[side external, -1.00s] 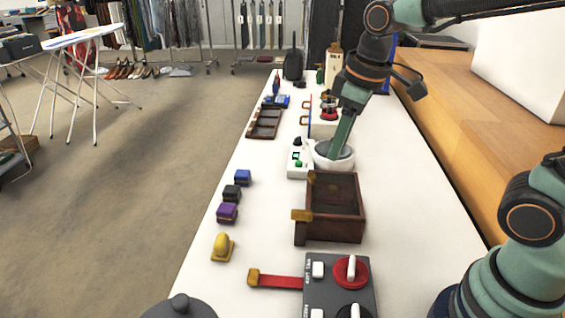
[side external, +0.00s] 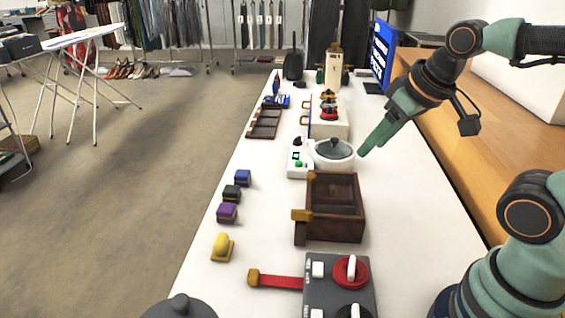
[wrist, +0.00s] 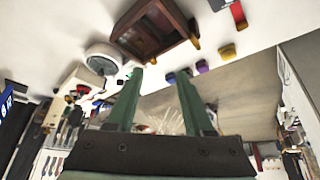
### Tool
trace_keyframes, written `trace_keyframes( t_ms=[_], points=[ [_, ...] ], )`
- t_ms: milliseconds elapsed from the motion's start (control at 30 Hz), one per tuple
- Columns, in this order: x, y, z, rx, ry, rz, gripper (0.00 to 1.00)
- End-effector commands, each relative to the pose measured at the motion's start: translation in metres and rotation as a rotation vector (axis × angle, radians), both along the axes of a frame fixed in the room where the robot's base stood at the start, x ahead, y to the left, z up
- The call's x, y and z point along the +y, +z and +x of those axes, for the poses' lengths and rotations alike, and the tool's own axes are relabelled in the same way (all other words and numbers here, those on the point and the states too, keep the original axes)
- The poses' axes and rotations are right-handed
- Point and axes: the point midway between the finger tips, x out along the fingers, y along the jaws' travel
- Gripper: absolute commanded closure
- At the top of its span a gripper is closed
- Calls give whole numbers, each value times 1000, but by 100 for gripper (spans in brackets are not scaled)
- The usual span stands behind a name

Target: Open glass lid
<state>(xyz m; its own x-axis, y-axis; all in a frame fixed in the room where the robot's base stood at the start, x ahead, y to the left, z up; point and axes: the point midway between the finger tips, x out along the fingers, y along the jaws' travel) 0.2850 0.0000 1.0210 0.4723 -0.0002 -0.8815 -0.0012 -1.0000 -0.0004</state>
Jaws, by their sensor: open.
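A round white pot (side external: 333,160) with a grey, glass-looking lid (side external: 334,147) and a dark knob stands mid-table; the lid sits on it. The pot also shows at the upper left of the wrist view (wrist: 103,55). A dark wooden box (side external: 330,229) with brass-coloured fittings stands in front of it; whether its top is covered by glass I cannot tell. My gripper (side external: 363,151) is just right of the pot in the side view, tilted down toward the table. Its two green fingers are spread and empty in the wrist view (wrist: 160,75).
A white and green device (side external: 300,160) stands left of the pot. A grey panel (side external: 335,285) with a red dial is at the front. Several coloured blocks (side external: 230,195) line the left edge. A monitor (side external: 383,53) stands behind. The table right of the box is clear.

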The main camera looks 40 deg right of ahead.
Motion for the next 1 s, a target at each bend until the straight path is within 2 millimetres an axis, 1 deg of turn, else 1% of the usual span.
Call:
trace_keyframes(
  t_ms=[133, 233, 400, 533, 667, 800, 900, 1000],
  points=[
    [0, 3, 5, 18, 1, 0, 41],
    [-1, 8, 17, 56, 0, -1, 41],
    [-3, 15, 48, 152, 0, -3, 41],
    [-5, 15, 75, 225, 0, -3, 41],
    [-7, 9, 102, 299, 0, -3, 41],
    [-9, -5, 130, 377, 0, -3, 41],
    [-11, -17, 146, 425, 0, -2, 41],
    [-12, -27, 158, 461, 1, -1, 41]
  ],
)
